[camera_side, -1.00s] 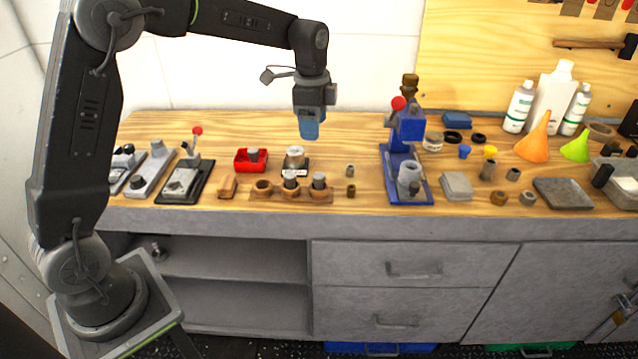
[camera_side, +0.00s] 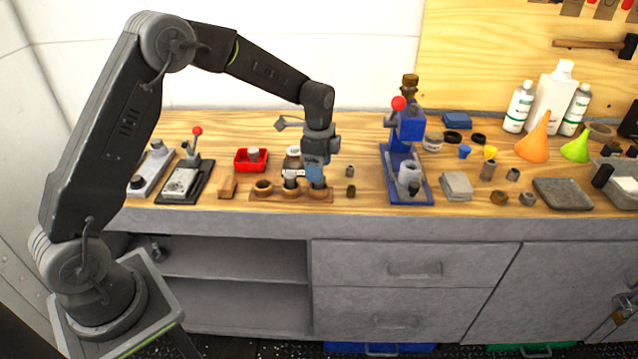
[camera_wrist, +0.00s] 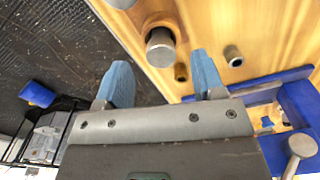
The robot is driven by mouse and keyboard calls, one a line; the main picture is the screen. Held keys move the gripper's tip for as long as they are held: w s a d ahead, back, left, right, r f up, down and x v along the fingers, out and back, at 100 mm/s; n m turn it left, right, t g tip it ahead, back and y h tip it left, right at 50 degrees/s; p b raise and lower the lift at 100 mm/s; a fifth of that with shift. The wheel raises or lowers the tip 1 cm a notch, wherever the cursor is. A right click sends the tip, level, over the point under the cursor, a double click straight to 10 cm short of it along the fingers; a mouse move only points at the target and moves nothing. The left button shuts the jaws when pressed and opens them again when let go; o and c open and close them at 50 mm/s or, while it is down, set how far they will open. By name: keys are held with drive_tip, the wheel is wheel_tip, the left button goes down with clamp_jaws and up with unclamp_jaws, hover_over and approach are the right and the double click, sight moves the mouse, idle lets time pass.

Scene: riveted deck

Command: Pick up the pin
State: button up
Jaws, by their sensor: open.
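A wooden holder (camera_side: 277,195) with a row of round cups stands near the bench's front edge. The left cup looks empty. A grey pin (camera_side: 289,183) stands in the middle cup. My gripper (camera_side: 317,174) is low over the right cup, its blue fingers hiding most of the pin there. In the wrist view a grey round-topped pin (camera_wrist: 160,48) stands upright in its cup, ahead of the gap between the two blue fingers. My gripper (camera_wrist: 163,82) is open and empty there. Whether the fingers reach beside the pin, I cannot tell.
Two small fittings (camera_side: 350,171) stand just right of the holder. A blue press (camera_side: 405,190) stands farther right. A red tray (camera_side: 262,160) and a labelled jar (camera_side: 292,155) are behind the holder. A wooden block (camera_side: 228,186) is at its left.

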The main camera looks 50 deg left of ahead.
wheel_tip(320, 180, down, 3)
drive_tip(key=shift+w+f, duration=0.1)
drive_tip(key=shift+f, duration=0.1)
drive_tip(key=c, duration=1)
